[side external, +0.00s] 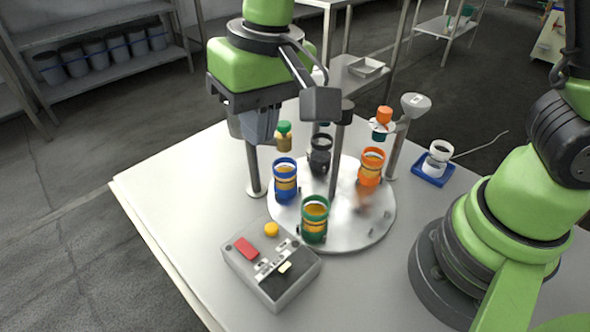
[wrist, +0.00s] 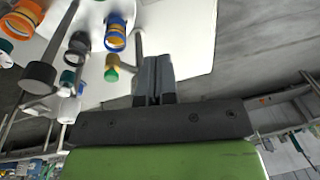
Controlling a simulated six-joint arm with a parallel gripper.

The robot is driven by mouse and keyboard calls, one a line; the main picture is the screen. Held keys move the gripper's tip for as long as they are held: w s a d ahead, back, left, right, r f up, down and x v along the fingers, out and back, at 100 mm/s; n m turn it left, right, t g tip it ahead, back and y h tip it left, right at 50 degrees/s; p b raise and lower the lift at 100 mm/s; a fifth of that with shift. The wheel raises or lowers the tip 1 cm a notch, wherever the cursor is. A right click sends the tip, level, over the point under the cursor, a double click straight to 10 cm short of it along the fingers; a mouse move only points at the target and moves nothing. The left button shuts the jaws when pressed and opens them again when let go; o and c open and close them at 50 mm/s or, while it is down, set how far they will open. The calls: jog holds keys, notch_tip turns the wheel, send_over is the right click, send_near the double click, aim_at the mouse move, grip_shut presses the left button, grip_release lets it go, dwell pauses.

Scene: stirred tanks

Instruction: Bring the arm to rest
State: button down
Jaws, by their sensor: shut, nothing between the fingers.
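My gripper (side external: 262,136) hangs at the upper left of the table, above its surface and to the left of the round plate. Its fingers are together and empty; they also show closed in the wrist view (wrist: 153,77). On the round plate (side external: 345,232) stand a blue-ringed tank (side external: 285,188), a green-ringed tank (side external: 314,226), an orange-ringed tank (side external: 371,168) and a black-ringed tank (side external: 320,158). The blue-ringed tank (wrist: 115,40) shows left of the fingers in the wrist view. My gripper appears to touch none of them.
Posts stand around the plate; one holds a pale funnel (side external: 415,103). A green-capped bottle (side external: 284,137) shows close beside my gripper. A grey control box (side external: 270,265) sits at the front, a blue tray (side external: 421,174) at right. The table's left part is clear.

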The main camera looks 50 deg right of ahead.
jog(key=s+d+r+m+t, duration=0.2)
jog(key=s+d+r+t, duration=0.4)
jog(key=s+d+r, duration=0.4)
jog(key=s+d, duration=0.3)
jog(key=shift+d+r+m+y, duration=0.15)
jog(key=shift+d+m+y, duration=0.05)
jog(key=shift+m+y, duration=0.2)
jog(key=shift+w, duration=0.1)
jog(key=w+a+f+m+g+h, duration=0.1)
jog(key=w+a+f+m+g, duration=0.1)
jog(key=w+a+m+g, duration=0.6)
jog(key=w+a+f+m+h, duration=0.1)
jog(key=a+f+m+h, duration=0.1)
jog(key=a+f, duration=0.3)
jog(key=w+a+f+m+h, duration=0.1)
jog(key=a+f+m, duration=0.3)
jog(key=a, duration=0.5)
jog(key=shift+w+a+f+t+h, duration=0.15)
jog(key=shift+f+t+h, duration=0.25)
jog(key=shift+h, duration=0.3)
